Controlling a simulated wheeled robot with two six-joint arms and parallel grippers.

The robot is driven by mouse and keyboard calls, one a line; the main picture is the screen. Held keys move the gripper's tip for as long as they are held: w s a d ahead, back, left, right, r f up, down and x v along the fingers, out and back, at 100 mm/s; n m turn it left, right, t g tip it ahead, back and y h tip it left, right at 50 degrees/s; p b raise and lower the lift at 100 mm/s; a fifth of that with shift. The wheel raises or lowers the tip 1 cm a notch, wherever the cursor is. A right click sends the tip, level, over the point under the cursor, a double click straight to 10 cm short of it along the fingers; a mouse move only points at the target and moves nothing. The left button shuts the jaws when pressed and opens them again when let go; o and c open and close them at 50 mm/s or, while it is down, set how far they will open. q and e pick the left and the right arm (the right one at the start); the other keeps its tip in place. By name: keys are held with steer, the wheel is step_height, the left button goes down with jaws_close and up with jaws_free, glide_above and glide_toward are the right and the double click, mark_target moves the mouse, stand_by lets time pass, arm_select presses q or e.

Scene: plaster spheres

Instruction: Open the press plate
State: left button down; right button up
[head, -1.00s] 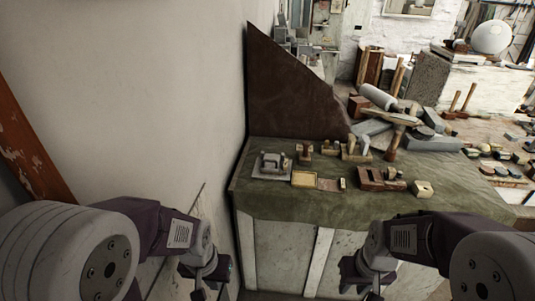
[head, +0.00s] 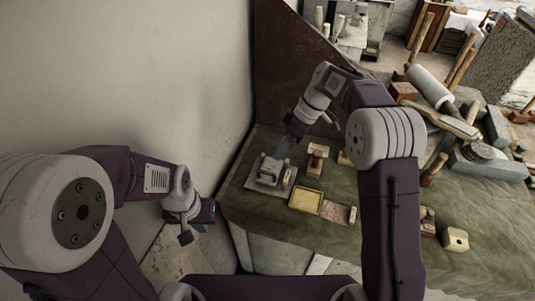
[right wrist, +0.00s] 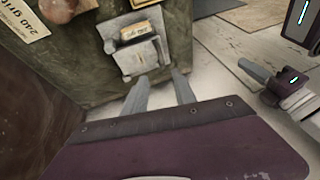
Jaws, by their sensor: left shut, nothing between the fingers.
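The press (head: 268,170), a small grey metal device with an upper plate on a flat base, stands at the left end of the green-covered bench. In the right wrist view the press (right wrist: 137,45) lies just beyond my fingertips, with a yellowish block on it. My right gripper (head: 281,147) reaches down over the press from behind. In the right wrist view my right gripper (right wrist: 160,82) has its two fingers apart with nothing between them. Whether a fingertip touches the press I cannot tell. My left gripper (head: 190,234) is shut and empty, low beside the bench's left end.
A yellow-rimmed tray (head: 306,200) and a wooden stamp (head: 316,160) sit right of the press. A pale block (head: 455,239) lies farther right. A dark brown panel (head: 285,75) rises behind. A white wall (head: 120,80) closes the left side.

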glide_above(269, 178)
step_height(269, 178, down, 8)
steer(key=shift+p, duration=0.4)
jaws_close()
stand_by(1.2)
